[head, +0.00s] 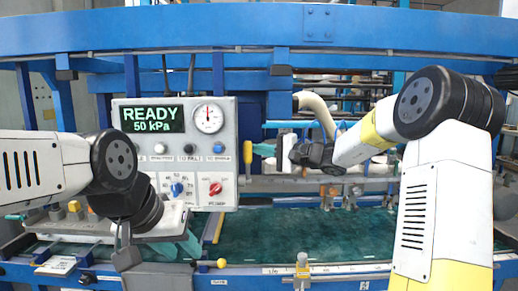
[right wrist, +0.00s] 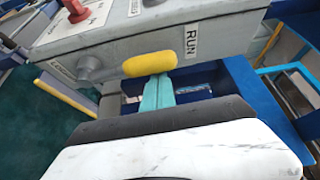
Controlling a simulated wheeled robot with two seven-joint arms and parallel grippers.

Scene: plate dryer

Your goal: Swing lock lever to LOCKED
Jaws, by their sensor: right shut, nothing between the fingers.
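A yellow-handled lever (head: 248,152) sits on the right side of the grey control box (head: 229,150). In the right wrist view, its yellow grip (right wrist: 150,65) lies roughly level on a grey pivot, beside a RUN label (right wrist: 191,39). My right gripper (head: 263,149) is shut and empty; its teal fingers (right wrist: 158,92) point at the grip from just beside it. I cannot tell whether they touch.
The box carries a READY 50 kPa display (head: 150,119), a round gauge (head: 209,117) and a red knob (head: 215,188). A green bed (head: 310,235) spreads below and right, mostly clear. A blue beam (head: 400,30) crosses above.

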